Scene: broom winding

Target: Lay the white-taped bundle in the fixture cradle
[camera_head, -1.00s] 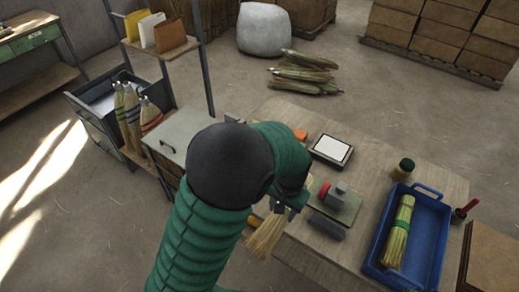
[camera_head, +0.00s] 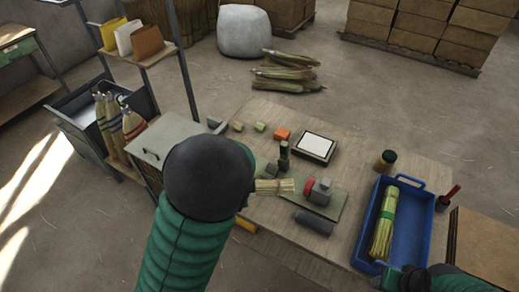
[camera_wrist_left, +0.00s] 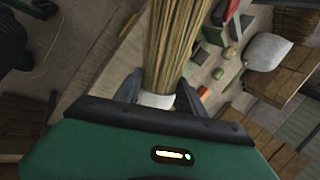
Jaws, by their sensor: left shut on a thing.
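The white-taped bundle (camera_wrist_left: 172,50) is pale straw with a white band. In the left wrist view my left gripper (camera_wrist_left: 158,97) is shut around it at the white tape. In the head view only the bundle's straw end (camera_head: 274,186) shows, pointing right beside my arm; that gripper is hidden. The fixture, a green plate (camera_head: 327,207) with a grey block (camera_head: 320,192) and a red part (camera_head: 308,186), sits on the table just right of the straw end. I cannot tell whether they touch. My right gripper (camera_head: 398,279) is partly in view at the blue tray's near edge; its jaws are unclear.
A blue tray (camera_head: 437,215) holds a green-banded bundle (camera_head: 384,224). A dark cylinder (camera_head: 314,222) lies in front of the fixture. A dark upright piece (camera_head: 284,155), a framed white pad (camera_head: 318,146) and an orange block (camera_head: 282,135) are behind it. Bare tabletop (camera_head: 355,180) lies between fixture and tray.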

